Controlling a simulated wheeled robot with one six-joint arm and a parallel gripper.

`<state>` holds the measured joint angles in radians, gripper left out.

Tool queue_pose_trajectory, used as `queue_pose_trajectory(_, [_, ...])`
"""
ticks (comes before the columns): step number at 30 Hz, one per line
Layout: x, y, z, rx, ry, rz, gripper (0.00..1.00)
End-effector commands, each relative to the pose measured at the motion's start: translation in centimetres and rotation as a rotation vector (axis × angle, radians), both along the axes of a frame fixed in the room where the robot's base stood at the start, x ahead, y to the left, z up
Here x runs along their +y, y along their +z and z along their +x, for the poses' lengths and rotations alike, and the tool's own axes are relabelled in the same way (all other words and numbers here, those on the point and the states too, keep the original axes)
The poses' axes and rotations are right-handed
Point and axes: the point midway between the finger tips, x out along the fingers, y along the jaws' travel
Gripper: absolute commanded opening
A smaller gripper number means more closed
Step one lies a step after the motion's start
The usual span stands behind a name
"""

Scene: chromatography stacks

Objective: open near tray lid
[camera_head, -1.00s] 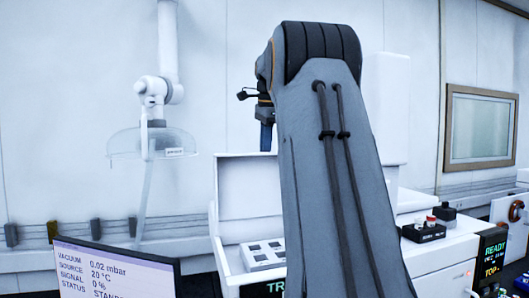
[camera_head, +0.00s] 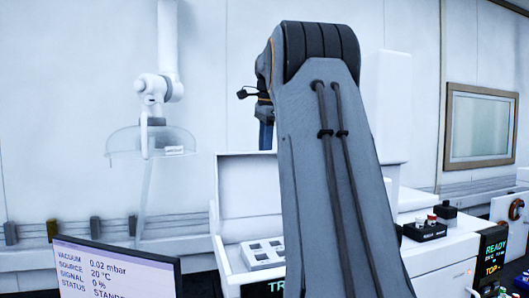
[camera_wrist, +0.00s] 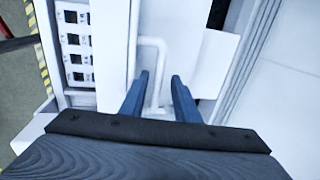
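The near tray (camera_head: 222,258) is a white open box left of my arm in the head view. A white panel (camera_head: 246,190), apparently its lid, stands upright at its back. In the wrist view a white panel (camera_wrist: 183,35) fills the middle and carries a thin white bar-shaped handle (camera_wrist: 150,41). My gripper (camera_wrist: 159,76) has its two blue fingers apart, one on each side of the lower part of that handle. I cannot tell whether they touch it. In the head view only a bit of a blue finger (camera_head: 266,136) shows; my arm hides much of the tray.
A white rack (camera_head: 263,251) with dark square openings sits in the tray; a similar strip (camera_wrist: 76,50) shows at left in the wrist view. A black block with capped vials (camera_head: 425,230) is right of my arm. A monitor (camera_head: 110,268) stands front left.

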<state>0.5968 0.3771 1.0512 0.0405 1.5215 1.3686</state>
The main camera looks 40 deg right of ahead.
Motion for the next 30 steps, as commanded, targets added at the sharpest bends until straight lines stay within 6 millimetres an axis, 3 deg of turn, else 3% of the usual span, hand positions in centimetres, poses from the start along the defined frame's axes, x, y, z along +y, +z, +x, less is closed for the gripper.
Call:
queue_pose_trajectory(5, [0.1, 1.1, -0.1, -0.001, 0.001, -0.002, 0.29])
queue_pose_trajectory(18, [0.6, 7.0, -1.2, -0.002, 0.001, -0.001, 0.29])
queue_pose_trajectory(30, [0.7, 7.6, -1.4, 0.000, 0.001, 0.000, 0.29])
